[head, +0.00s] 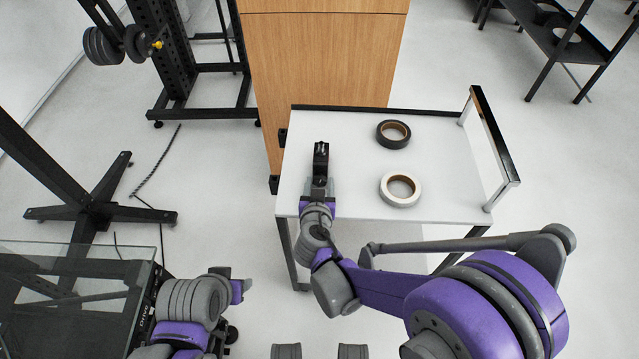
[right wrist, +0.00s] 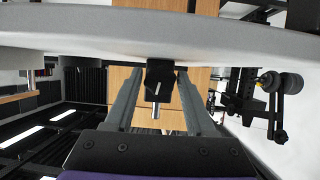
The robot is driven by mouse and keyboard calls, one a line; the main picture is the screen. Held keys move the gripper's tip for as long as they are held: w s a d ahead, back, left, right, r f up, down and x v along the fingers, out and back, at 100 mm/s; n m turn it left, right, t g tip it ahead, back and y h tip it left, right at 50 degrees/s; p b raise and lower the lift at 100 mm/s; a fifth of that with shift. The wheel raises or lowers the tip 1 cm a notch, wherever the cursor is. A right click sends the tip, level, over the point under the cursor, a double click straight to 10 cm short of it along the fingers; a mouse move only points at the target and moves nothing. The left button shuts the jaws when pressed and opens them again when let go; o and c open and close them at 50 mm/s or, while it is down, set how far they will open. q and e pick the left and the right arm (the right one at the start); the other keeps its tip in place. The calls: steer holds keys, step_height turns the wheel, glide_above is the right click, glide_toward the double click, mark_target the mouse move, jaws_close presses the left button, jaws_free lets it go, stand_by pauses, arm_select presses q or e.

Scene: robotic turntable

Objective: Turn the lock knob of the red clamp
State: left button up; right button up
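No red clamp shows in either view. A small black device (head: 321,150) stands near the left side of the white cart top, just beyond my right gripper (head: 319,187). In the right wrist view the black device (right wrist: 160,80) has a silver pin or lever pointing toward my palm. My right gripper (right wrist: 156,112) is open, with one finger on each side of the device and visible gaps between. Whether that lever is the lock knob I cannot tell. My left gripper (head: 241,287) is at the lower left, away from the cart; its fingers are not clear.
A black tape roll (head: 393,134) and a white tape roll (head: 400,189) lie on the cart top (head: 445,165). The cart has a black handle (head: 496,135) at the right. A wooden cabinet (head: 320,60) stands behind it. A weight rack (head: 175,60) stands at the upper left.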

jaws_close()
steer(key=shift+a+n+h, duration=0.1)
steer(key=shift+n+h, duration=0.6)
steer(key=shift+n, duration=0.3)
steer(key=shift+o, duration=2.2)
jaws_free()
steer(key=v, duration=1.1)
steer(key=shift+p, duration=0.3)
